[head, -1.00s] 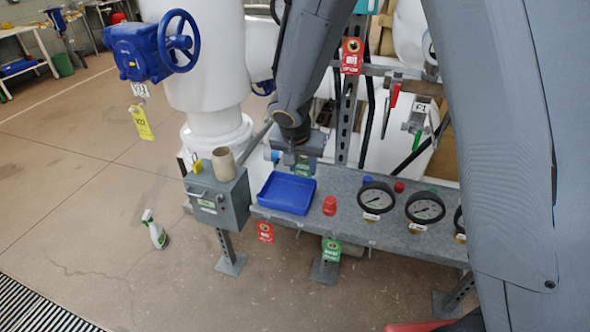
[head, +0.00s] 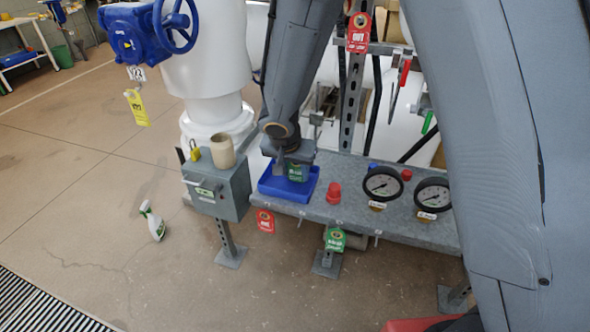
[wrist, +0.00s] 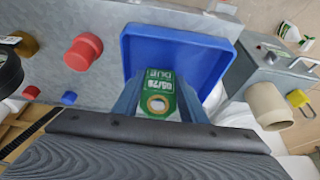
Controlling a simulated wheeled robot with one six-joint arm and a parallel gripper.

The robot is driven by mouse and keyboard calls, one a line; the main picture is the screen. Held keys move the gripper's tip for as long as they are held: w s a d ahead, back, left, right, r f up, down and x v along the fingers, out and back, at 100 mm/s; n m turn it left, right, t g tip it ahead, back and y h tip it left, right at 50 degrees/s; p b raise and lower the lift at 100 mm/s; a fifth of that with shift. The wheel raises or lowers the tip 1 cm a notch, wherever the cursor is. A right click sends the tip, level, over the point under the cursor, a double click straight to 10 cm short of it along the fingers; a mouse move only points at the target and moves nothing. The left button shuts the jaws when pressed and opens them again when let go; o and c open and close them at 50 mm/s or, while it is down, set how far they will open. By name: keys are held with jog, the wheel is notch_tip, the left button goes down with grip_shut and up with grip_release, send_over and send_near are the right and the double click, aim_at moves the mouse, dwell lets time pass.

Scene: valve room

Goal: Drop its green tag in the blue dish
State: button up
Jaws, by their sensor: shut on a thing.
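The green tag (wrist: 158,92) is between the fingers of my gripper (wrist: 157,108) in the wrist view. Its eyelet end is toward the gripper and its printed face shows. It also shows in the head view (head: 297,172), below my gripper (head: 288,160). My gripper is shut on it. The blue dish (head: 270,187) sits on the left part of the grey metal shelf. The tag is over the dish; whether it touches the dish floor I cannot tell. In the wrist view the dish (wrist: 215,50) lies behind the tag and its floor looks empty.
A grey box (head: 232,192) with a beige cup (head: 222,150) stands left of the dish. A red knob (head: 333,193) and gauges (head: 382,184) are to its right. A red tag (head: 265,221) and another green tag (head: 335,239) hang from the shelf's front edge.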

jog(key=o, duration=1.1)
jog(key=shift+v, duration=3.95)
jog(key=shift+s+d+r+n+g+y, duration=0.35)
jog(key=shift+s+d+n+g, duration=0.35)
jog(key=shift+s+d, duration=2.45)
jog(key=shift+s+d+r+n+g+y, duration=0.2)
jog(key=shift+s+d+r+n+g, duration=0.4)
jog(key=shift+s+d, duration=2.5)
jog(key=shift+s+d+r+n+g+y, duration=0.25)
jog(key=shift+s+d+n+g, duration=0.5)
jog(key=shift+s+d, duration=2.4)
